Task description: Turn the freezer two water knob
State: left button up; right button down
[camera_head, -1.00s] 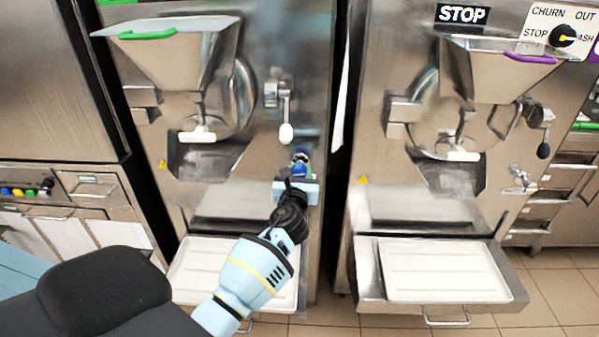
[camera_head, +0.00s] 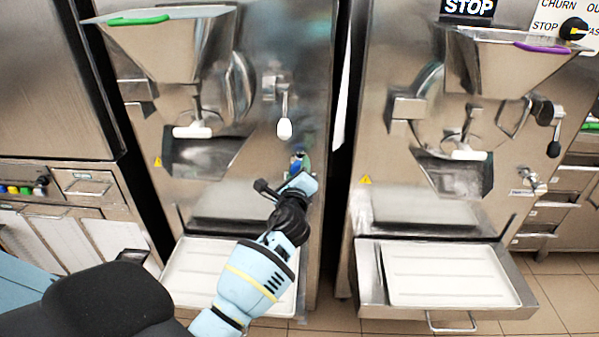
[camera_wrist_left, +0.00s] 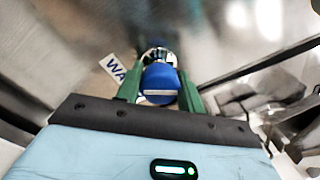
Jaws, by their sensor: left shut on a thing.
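A blue water knob (camera_wrist_left: 160,78) sits on a metal stem on the front of the left freezer (camera_head: 300,60). In the head view the knob (camera_head: 298,160) shows only partly, above my gripper. My left gripper (camera_wrist_left: 161,92) is shut on the knob, with one green finger on each side of it. In the head view the left gripper (camera_head: 297,168) is rolled so that its body slants up to the right. A label with the letters "WA" (camera_wrist_left: 115,66) is beside the knob in the wrist view. My right gripper is not in view.
A white lever (camera_head: 284,128) hangs above the knob. A white tray (camera_head: 190,275) is below my left arm. The right freezer (camera_head: 385,60) has its own tap (camera_head: 532,180), lever and pulled-out tray (camera_head: 450,275). A narrow dark gap separates the freezers.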

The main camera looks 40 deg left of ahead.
pick_arm(q)
jog(key=shift+n, duration=0.6)
jog(key=o, duration=1)
jog(key=shift+s, duration=0.1)
jog(key=v, duration=0.7)
jog(key=shift+s+d, duration=0.25)
jog(key=shift+f, duration=0.1)
